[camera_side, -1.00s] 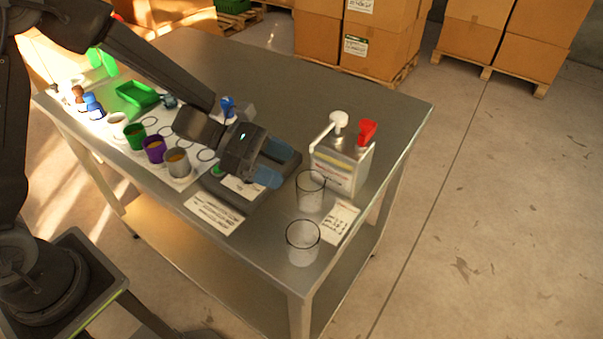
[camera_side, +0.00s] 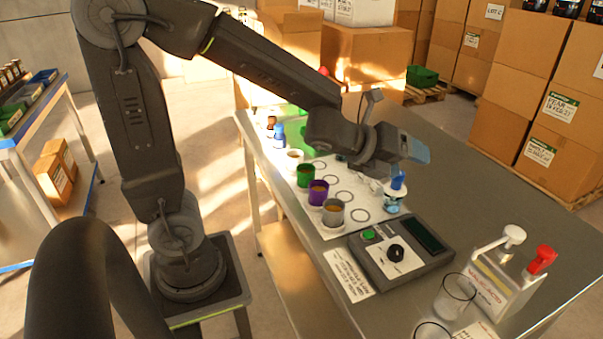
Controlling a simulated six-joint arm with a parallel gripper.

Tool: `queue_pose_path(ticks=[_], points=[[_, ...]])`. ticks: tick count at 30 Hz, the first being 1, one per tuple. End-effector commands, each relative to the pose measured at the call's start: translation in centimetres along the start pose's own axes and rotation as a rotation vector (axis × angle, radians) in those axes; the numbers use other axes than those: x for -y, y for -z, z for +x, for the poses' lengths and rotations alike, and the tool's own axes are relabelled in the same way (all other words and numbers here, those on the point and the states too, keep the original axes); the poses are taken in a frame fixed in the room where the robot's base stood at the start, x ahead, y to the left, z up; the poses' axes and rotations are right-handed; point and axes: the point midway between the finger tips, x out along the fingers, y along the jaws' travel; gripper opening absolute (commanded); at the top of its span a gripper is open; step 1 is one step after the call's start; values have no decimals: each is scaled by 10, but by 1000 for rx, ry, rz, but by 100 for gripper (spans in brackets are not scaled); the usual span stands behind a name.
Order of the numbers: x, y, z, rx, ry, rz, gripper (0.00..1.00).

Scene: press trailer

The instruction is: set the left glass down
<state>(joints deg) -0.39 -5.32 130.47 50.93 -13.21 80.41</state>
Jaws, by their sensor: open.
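Two clear glasses are at the near right of the metal table in the side view. One glass (camera_side: 455,297) stands upright beside the dispenser; the other (camera_side: 432,332) is to its left and nearer, mostly cut off by the bottom edge. Both stand apart from my gripper. My gripper (camera_side: 416,150), with blue finger pads, is open and empty, raised above the table beyond the row of cups. It points right, above a small blue-capped bottle (camera_side: 396,192).
A control box (camera_side: 402,255) with green button and black knob lies between my gripper and the glasses. Colored cups, including a purple cup (camera_side: 318,193), line the mat's left side. A dispenser (camera_side: 503,280) with white and red tops stands right. The table's far right is clear.

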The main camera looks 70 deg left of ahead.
Motion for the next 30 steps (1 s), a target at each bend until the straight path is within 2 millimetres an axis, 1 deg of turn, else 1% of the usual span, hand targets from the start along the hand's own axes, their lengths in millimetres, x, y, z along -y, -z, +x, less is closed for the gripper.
queue_pose_path(ticks=[1, 2, 3, 5, 6, 8, 9, 12, 15, 18, 20, 30], points=[[-2, -10, -20, 72, -62, -218, 69], [-5, -14, -31, 111, -101, -359, 69], [-10, -17, -46, 161, -149, -549, 69], [-18, -16, -69, 232, -215, -837, 69], [-24, -12, -85, 275, -256, -1026, 69], [-30, -2, -108, 333, -315, -1302, 69], [-34, 6, -122, 366, -355, -1471, 69], [-40, 30, -152, 431, -450, -1824, 69], [-41, 49, -173, 475, -534, -2064, 69], [-41, 61, -185, 501, -589, -2192, 69], [-41, 65, -188, 510, -607, -2227, 69], [-41, 66, -189, 514, -613, -2238, 69]])
